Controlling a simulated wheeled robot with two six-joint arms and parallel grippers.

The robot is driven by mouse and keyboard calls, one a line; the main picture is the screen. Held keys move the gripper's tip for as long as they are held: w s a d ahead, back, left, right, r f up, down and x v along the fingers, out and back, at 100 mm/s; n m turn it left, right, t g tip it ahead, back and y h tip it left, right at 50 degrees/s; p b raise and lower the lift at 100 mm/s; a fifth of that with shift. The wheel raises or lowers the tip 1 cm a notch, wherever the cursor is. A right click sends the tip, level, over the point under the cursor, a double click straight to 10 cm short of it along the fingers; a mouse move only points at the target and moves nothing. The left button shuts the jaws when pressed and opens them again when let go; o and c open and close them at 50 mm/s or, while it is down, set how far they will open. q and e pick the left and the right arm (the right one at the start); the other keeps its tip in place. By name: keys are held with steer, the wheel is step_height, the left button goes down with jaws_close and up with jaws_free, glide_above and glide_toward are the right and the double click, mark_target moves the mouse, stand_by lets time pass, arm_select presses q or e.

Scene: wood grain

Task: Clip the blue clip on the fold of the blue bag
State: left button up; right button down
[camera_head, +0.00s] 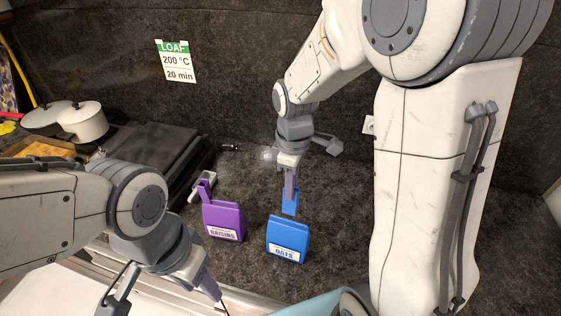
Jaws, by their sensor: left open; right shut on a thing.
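The blue bag (287,243), labelled OATS, stands upright on the dark counter near its front edge. My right gripper (290,188) points down above the bag and is shut on the blue clip (290,206). The clip is just above or behind the bag's top edge; I cannot tell whether it touches the fold. My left gripper (217,293) is open and empty, low in the view, in front of the counter edge and left of the blue bag.
A purple bag (223,221) labelled RAISINS stands left of the blue bag, with a purple clip (205,188) at its top. A dark stovetop (150,150) with white pots (83,122) is at left. Counter behind the bags is mostly clear.

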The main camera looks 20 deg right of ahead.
mark_target(290, 202)
steer(key=shift+w, duration=0.55)
arm_select(q)
steer(key=shift+w+d, duration=0.1)
steer(key=shift+w, duration=0.4)
steer(key=shift+w+r, duration=0.1)
arm_select(e)
steer(key=shift+f, duration=0.3)
step_height(290, 202, down, 4)
steer(key=b, duration=0.3)
steer(key=shift+s, duration=0.1)
arm_select(q)
step_height(290, 202, down, 4)
steer(key=shift+r, duration=0.15)
arm_select(e)
steer(key=shift+f, duration=0.2)
arm_select(q)
steer(key=shift+r, duration=0.4)
steer(key=shift+f+b, duration=0.7)
steer(key=shift+f, duration=0.15)
arm_select(e)
steer(key=shift+f, duration=1.1)
